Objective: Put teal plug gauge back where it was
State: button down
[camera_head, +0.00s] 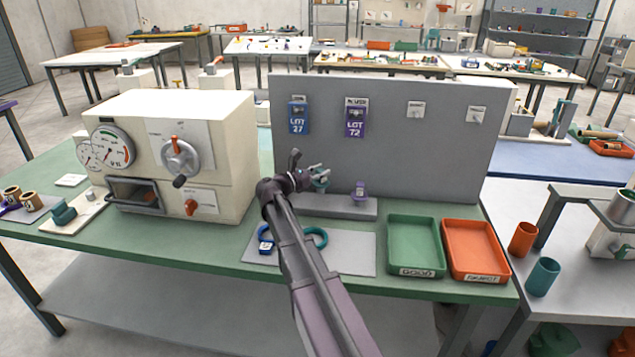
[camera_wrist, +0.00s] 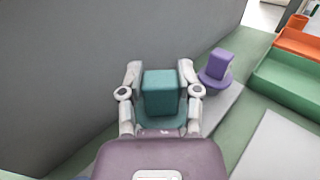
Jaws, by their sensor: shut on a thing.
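The teal plug gauge (camera_wrist: 161,95) is between the two fingers of my gripper (camera_wrist: 160,84), which is shut on its block-shaped top. A round teal flange shows below the block. In the head view the teal plug gauge (camera_head: 321,182) is partly hidden by my gripper (camera_head: 312,172), over the left part of the low grey stand (camera_head: 345,209). I cannot tell whether it touches the stand. A purple plug gauge (camera_head: 360,191) stands upright on the stand, to the right. It also shows in the wrist view (camera_wrist: 215,68), beside the right finger.
A tall grey panel (camera_head: 400,140) rises close behind the stand. A cream machine (camera_head: 190,150) stands at left. A green tray (camera_head: 416,243) and an orange tray (camera_head: 475,250) are at right. A grey mat (camera_head: 350,255) in front holds a teal ring (camera_head: 317,237) and a blue ring (camera_head: 265,242).

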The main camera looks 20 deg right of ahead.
aim_at(318, 181)
jog(key=shift+f+b, duration=1.65)
jog(key=shift+f, duration=0.1)
jog(key=shift+f, duration=0.1)
jog(key=shift+c, duration=1.5)
grip_release()
jog(key=s+a, duration=0.2)
jog(key=a, duration=0.9)
jog(key=shift+s+a, duration=0.15)
jog(key=shift+a, duration=0.25)
